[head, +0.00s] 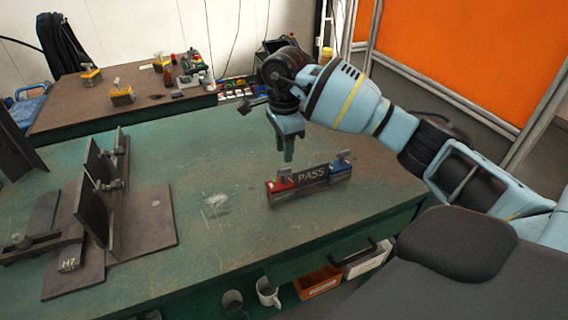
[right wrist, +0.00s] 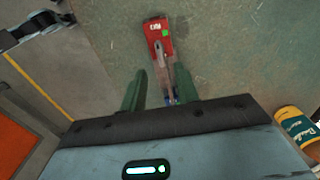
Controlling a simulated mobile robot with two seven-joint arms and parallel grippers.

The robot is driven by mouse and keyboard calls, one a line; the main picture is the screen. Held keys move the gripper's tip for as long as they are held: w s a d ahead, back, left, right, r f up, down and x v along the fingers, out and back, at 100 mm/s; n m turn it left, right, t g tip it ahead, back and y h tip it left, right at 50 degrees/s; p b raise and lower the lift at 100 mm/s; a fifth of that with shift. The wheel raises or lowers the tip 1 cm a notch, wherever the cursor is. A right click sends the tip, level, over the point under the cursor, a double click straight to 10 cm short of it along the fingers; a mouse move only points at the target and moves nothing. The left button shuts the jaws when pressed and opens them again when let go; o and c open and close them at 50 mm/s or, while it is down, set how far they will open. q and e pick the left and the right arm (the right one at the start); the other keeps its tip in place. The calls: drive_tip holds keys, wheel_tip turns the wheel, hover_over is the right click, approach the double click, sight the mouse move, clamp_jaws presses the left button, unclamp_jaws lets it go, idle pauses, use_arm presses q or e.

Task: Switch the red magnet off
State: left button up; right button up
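The red magnet (head: 282,185) sits at the left end of a dark bar marked PASS (head: 312,176) on the green bench. A blue block (head: 338,168) with a small grey part on top is at the bar's right end. In the right wrist view the red magnet (right wrist: 157,32) shows a green patch and a grey lever-like part; its switch position I cannot tell. My right gripper (head: 288,157) points down just above the red end, apart from it. In the wrist view my right gripper (right wrist: 160,90) has its fingers apart, with nothing between them gripped. My left gripper is not in view.
A dark steel fixture (head: 110,200) with upright plates stands on the bench's left. A brown table (head: 60,110) with tools is behind. An orange screen (head: 470,50) stands at right. A yellow-and-teal container (right wrist: 296,130) shows in the wrist view. The bench middle is clear.

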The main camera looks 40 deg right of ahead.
sight(284, 169)
wheel_tip(284, 169, down, 6)
drive_tip(key=shift+r, duration=0.1)
idle(0.4)
clamp_jaws()
